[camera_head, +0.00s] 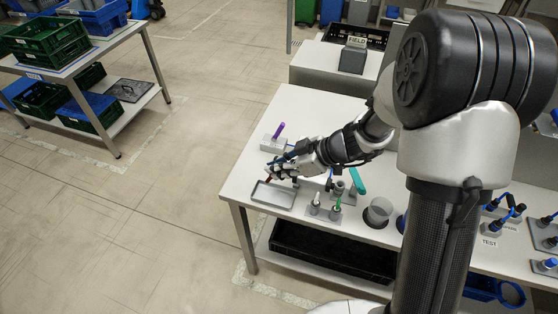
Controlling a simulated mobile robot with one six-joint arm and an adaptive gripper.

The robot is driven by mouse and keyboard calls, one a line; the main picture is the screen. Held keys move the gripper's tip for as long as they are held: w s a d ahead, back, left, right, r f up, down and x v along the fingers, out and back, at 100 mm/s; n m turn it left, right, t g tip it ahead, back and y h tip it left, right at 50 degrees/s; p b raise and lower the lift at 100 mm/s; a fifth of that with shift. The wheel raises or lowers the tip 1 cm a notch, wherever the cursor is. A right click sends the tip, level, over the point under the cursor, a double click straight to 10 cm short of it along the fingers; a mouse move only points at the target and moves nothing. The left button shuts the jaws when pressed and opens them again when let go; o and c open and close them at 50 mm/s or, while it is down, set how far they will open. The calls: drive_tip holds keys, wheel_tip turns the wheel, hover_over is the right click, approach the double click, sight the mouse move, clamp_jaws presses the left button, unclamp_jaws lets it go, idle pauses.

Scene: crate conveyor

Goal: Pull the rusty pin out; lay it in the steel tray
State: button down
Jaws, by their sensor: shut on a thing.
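My gripper (273,174) is above the back edge of the steel tray (273,205), near the table's left end. It is shut on the rusty pin (268,180), a small reddish-brown piece that shows just below the fingers. Most of the pin is hidden by the fingers. The tray is a shallow grey rectangle, and its visible floor looks empty. I cannot tell whether the pin touches the tray.
A purple pin (278,131) stands in a grey block behind my gripper. Green-topped pins (337,205) and a teal handle (357,181) stand right of the tray. The floor left of the table is free.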

wheel_tip(320, 180, down, 2)
drive_tip(key=shift+f+b, duration=0.1)
drive_tip(key=shift+b, duration=0.8)
wheel_tip(320, 180, down, 3)
drive_tip(key=b, duration=0.4)
drive_tip(key=shift+r+b, duration=0.2)
drive_tip(key=shift+b, duration=0.1)
drive_tip(key=c, duration=1.7)
unclamp_jaws()
drive_tip(key=shift+o, duration=0.2)
drive_tip(key=shift+d, duration=0.1)
drive_tip(key=v, duration=1.2)
